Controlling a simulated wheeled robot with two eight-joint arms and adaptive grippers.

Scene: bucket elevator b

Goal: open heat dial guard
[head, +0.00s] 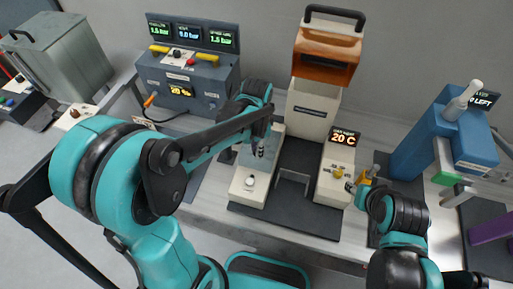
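A cream control box (245,190) with a pale round knob (250,181) stands left of the dark centre bay; a clear, glassy panel (272,143) seems to rise behind the knob. Another cream box (333,187) to the right carries a "20 C" display (345,138) and a small yellow knob (338,173). I cannot tell for sure which part is the heat dial guard. My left gripper (258,151) points down beside the clear panel, above and behind the pale knob; contact and finger gap are unclear. My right gripper (362,183) is just right of the yellow knob, its fingers small and partly hidden.
A cream and orange machine with a black handle (325,55) stands behind the bay. The dark bay floor (290,213) is clear.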

